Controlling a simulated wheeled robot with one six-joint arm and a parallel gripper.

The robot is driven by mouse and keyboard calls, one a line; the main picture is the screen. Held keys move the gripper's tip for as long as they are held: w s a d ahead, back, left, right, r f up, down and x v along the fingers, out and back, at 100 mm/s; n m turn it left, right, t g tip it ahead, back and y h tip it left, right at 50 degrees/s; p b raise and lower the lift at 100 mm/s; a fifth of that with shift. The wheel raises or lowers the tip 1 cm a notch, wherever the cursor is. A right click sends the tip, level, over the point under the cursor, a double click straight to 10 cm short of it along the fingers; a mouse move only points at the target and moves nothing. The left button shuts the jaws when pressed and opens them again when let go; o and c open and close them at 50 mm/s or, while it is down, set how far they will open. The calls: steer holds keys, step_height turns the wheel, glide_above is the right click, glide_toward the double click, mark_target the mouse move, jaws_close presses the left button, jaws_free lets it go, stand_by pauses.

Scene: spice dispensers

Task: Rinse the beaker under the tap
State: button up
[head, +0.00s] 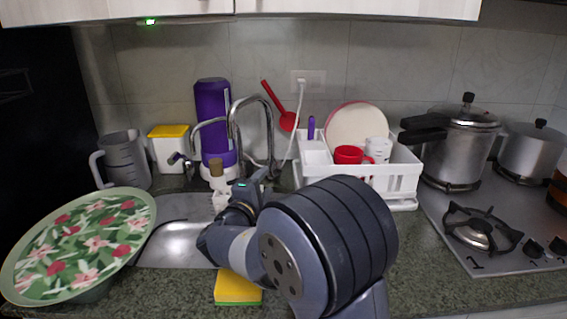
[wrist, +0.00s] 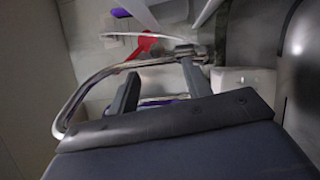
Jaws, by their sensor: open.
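A grey see-through measuring beaker (head: 125,160) with a handle stands upright on the counter at the left, behind the green floral plate. The curved chrome tap (head: 233,125) rises behind the sink (head: 178,238). My gripper (head: 258,178) is over the sink's right side, close to the tap, partly hidden by my arm. In the wrist view my gripper (wrist: 158,68) has its two fingers apart with no object held. Chrome tubing of the tap (wrist: 85,92) runs behind and near the fingers; I cannot tell whether they touch. The beaker does not show in the wrist view.
A green floral plate (head: 85,240) sits left of the sink. A yellow sponge (head: 237,288) lies in front. A purple bottle (head: 212,110) stands behind the tap. A white dish rack (head: 400,175) holds a red mug (head: 350,154). The stove (head: 510,225) is at the right.

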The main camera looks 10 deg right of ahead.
mark_target(278, 165)
steer(key=p+x, duration=0.1)
steer(key=x, duration=0.9)
steer(key=shift+c, duration=0.5)
steer(key=shift+s, duration=0.1)
jaws_close()
